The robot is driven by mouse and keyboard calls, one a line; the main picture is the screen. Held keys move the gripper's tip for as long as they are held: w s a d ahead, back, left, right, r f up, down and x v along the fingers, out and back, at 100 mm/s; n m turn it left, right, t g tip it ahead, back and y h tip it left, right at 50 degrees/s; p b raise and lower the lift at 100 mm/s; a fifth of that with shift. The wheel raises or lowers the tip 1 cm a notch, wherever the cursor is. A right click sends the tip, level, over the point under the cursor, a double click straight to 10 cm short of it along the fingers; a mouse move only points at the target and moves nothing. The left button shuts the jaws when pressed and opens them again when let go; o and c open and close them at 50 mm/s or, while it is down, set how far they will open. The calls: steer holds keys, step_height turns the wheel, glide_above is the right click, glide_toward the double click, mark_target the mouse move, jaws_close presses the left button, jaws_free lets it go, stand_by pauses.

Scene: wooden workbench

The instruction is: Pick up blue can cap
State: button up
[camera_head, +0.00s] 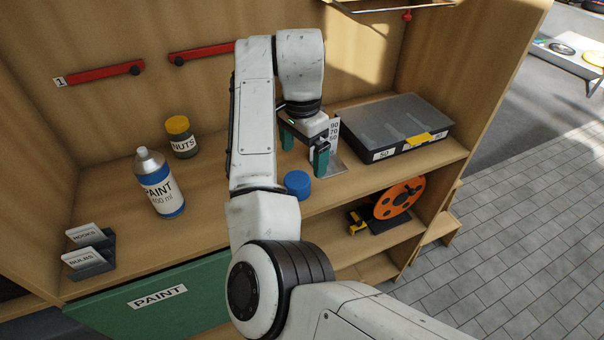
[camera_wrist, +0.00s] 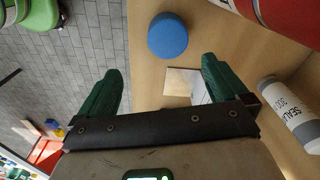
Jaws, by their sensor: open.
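The blue can cap (camera_head: 297,184) is a short round cap near the front edge of the workbench's upper surface, partly behind my arm in the head view. It also shows whole in the wrist view (camera_wrist: 168,36), near the top, beyond my fingertips and roughly between their lines. My gripper (camera_head: 304,158) has two green fingers, open and empty, above and just behind the cap in the head view. Its fingers also show wide apart in the wrist view (camera_wrist: 162,68). Nothing touches the cap that I can see.
A paint can (camera_head: 160,184) and a nuts jar (camera_head: 181,137) stand to the left. A grey organizer case (camera_head: 388,128) lies to the right. A sealant container (camera_wrist: 288,112) shows in the wrist view. An orange disc (camera_head: 399,199) is on the shelf below.

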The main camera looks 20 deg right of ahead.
mark_target(297, 179)
steer(key=shift+w+a+r, duration=0.4)
steer(key=shift+a+r, duration=0.1)
steer(key=shift+a, duration=0.05)
steer(key=shift+w+a, duration=0.1)
step_height(297, 179, down, 5)
steer(key=shift+w+f+b, duration=0.1)
steer(key=shift+b, duration=0.75)
steer(key=shift+f+p, duration=0.45)
steer(key=shift+f, duration=2.15)
steer(key=shift+d, duration=0.2)
steer(key=c, duration=1)
